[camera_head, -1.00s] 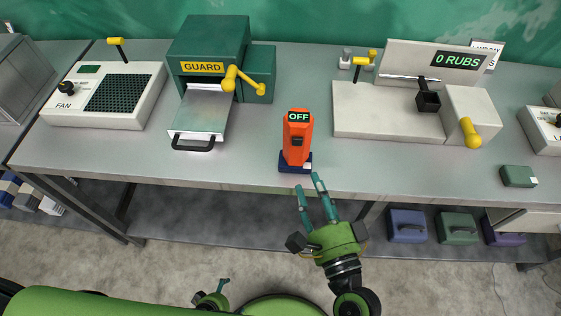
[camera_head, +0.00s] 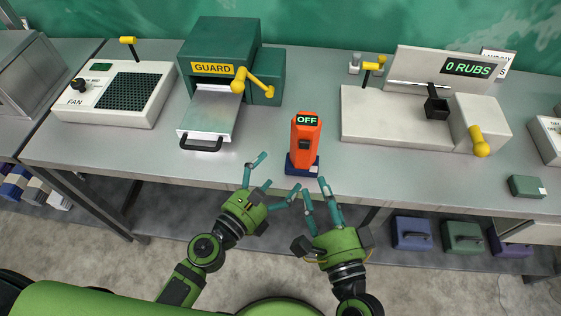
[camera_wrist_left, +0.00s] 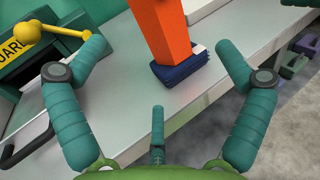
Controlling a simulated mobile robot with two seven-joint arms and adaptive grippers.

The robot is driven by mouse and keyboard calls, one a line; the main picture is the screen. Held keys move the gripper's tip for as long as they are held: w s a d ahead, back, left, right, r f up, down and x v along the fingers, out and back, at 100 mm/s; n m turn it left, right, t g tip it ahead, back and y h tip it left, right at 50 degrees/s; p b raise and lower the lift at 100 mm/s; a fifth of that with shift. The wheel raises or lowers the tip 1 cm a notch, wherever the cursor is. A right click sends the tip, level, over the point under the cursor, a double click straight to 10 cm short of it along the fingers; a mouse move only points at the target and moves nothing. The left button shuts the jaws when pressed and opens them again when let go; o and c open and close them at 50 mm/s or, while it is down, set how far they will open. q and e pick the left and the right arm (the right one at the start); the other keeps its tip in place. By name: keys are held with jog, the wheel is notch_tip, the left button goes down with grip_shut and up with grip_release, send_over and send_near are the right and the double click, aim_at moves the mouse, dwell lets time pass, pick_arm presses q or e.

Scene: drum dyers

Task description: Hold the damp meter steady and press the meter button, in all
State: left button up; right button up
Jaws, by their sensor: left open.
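The damp meter (camera_head: 305,142) is an orange upright handset with a lit "OFF" display (camera_head: 307,120), standing on a dark blue base near the table's front edge. A small dark button (camera_head: 305,145) shows on its face below the display. In the left wrist view the meter's orange body (camera_wrist_left: 160,30) and blue base (camera_wrist_left: 180,68) lie ahead between my spread fingers. My left gripper (camera_head: 274,178) is open and empty, in front of and left of the meter, apart from it. My right gripper (camera_head: 315,192) is just in front of the base, its fingers apart with nothing visible between them.
A green guard press (camera_head: 220,60) with yellow handle and tray stands left of the meter. A fan unit (camera_head: 118,95) is further left. A rub tester (camera_head: 400,115) showing "0 RUBS" stands right. A small green block (camera_head: 527,186) lies at the right front. The table around the meter is clear.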

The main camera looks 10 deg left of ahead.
aim_at(293, 148)
pick_arm(q)
jog(key=w, duration=0.1)
jog(key=w+d+r+m, duration=0.1)
jog(key=w, duration=0.1)
jog(key=shift+w+d+r+m, duration=0.1)
jog(key=shift+d+r+m, duration=0.05)
jog(key=shift+r+m, duration=0.15)
jog(key=shift+w+d+r, duration=0.1)
jog(key=shift+w+d, duration=0.1)
jog(key=shift+w, duration=0.15)
jog(key=x, duration=0.5)
jog(key=shift+w+d, duration=0.25)
jog(key=shift+w, duration=0.05)
pick_arm(e)
jog(key=shift+w, duration=0.1)
pick_arm(q)
jog(key=c, duration=1.4)
jog(key=shift+o, duration=0.2)
pick_arm(e)
grip_shut()
